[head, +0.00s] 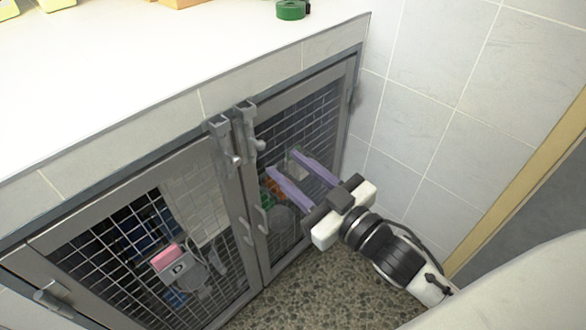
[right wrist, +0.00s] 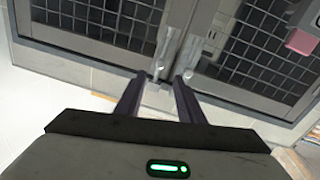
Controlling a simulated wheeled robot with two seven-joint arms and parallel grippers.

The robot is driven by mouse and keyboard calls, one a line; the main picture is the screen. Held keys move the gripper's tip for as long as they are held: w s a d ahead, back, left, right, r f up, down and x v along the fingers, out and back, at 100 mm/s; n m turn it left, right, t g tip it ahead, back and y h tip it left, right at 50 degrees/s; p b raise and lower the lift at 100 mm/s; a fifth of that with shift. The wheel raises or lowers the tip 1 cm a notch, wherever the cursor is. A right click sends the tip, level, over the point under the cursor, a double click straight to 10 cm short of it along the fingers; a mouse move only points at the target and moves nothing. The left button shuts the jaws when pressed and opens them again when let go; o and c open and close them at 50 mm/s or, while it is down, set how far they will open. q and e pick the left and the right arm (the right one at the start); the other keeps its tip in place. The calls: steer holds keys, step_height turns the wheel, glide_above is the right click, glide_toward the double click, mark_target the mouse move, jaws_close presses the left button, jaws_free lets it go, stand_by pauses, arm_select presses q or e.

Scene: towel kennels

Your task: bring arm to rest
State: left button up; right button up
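My right gripper (head: 305,178) is in front of the right-hand kennel door (head: 300,110) in the head view. Its two purple fingers are apart with nothing visible between them. In the right wrist view the fingers (right wrist: 160,88) are also spread and empty, pointing toward the door latches (right wrist: 165,55). The latches (head: 232,135) sit at the top where the two mesh doors meet, to the left of the gripper. Both kennel doors appear closed. My left gripper is not in view.
The left-hand kennel door (head: 50,246) has a grey box with a pink top (head: 168,258) behind or at its mesh. A white counter (head: 120,75) runs above the kennels, with a green roll (head: 291,10) on it. A tiled wall (head: 425,110) stands at the right, above a speckled floor (head: 290,300).

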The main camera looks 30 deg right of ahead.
steer(key=shift+s, duration=0.15)
stand_by(0.3)
steer(key=s+a+f+m+g+p, duration=0.1)
steer(key=s+f+g, duration=0.2)
steer(key=s+f, duration=0.2)
steer(key=s+a+f+m+g+h+p, duration=0.1)
steer(key=s+f+g, duration=0.2)
steer(key=f, duration=0.8)
steer(key=s+a+f+g+h+p, duration=0.1)
steer(key=s+f+g, duration=0.1)
steer(key=s+f, duration=0.6)
steer(key=shift+f+m+g, duration=0.35)
steer(key=shift+m+g, duration=0.05)
